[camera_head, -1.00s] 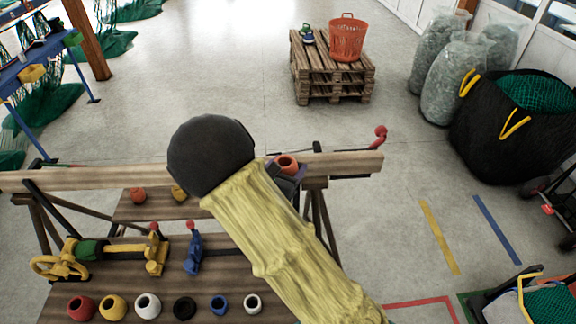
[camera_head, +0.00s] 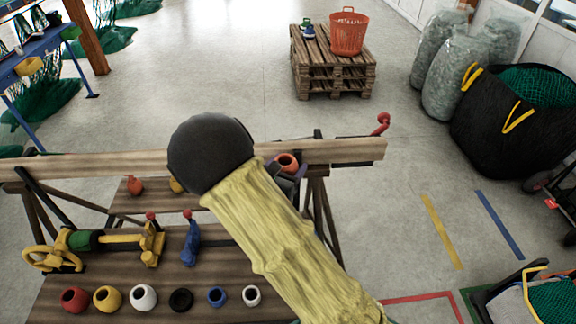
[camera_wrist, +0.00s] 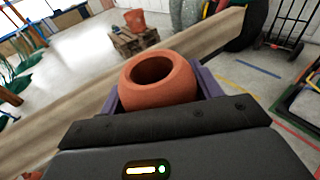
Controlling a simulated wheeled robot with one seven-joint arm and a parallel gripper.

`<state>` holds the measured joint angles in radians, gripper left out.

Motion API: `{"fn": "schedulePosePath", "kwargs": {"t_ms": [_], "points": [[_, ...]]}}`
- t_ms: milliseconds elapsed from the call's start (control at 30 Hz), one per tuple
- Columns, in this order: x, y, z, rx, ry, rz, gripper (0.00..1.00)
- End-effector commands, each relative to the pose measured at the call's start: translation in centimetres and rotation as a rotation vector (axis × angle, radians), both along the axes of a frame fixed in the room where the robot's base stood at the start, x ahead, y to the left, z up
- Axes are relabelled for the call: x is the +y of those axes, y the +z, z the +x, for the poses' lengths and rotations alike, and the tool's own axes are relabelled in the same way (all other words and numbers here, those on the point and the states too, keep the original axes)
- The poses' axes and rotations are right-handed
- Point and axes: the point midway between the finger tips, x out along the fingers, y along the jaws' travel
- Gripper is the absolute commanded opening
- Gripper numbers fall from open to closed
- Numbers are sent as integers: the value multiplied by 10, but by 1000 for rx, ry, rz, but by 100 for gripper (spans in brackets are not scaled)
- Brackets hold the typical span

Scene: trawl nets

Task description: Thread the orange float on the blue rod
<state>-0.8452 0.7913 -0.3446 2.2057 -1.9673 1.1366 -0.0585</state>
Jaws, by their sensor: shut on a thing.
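My gripper (camera_wrist: 158,95) is shut on the orange float (camera_wrist: 182,86), a round ball with a wide hole facing up. Purple fingers flank the float in the wrist view. The float (camera_head: 287,162) also shows past my forearm in the head view, by the right end of the long wooden beam. A blue fixture (camera_head: 190,245) with a red knob stands on the bench, left of my arm. A dark thin bar extends to its right and passes behind my arm. I cannot clearly make out a blue rod.
Several coloured floats line the bench front, including red (camera_head: 75,299), yellow (camera_head: 107,299) and black (camera_head: 181,299). An orange float (camera_head: 135,186) sits on a higher shelf. A yellow handwheel device (camera_head: 150,245) stands at left. The wooden beam (camera_head: 80,165) crosses behind.

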Motion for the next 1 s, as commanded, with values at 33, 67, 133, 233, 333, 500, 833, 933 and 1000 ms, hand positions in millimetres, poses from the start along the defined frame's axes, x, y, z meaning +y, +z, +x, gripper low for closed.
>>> {"fn": "schedulePosePath", "kwargs": {"t_ms": [33,67,133,233,333,500,833,933,1000], "points": [[0,-1,0,0,0,0,41],[0,-1,0,0,0,0,41],[0,0,0,0,0,0,41],[0,0,0,0,0,0,41],[0,0,0,0,0,0,78],[0,0,0,0,0,0,89],[5,0,-7,0,3,0,89],[12,1,-18,0,3,2,89],[18,2,-28,1,4,2,89]]}}
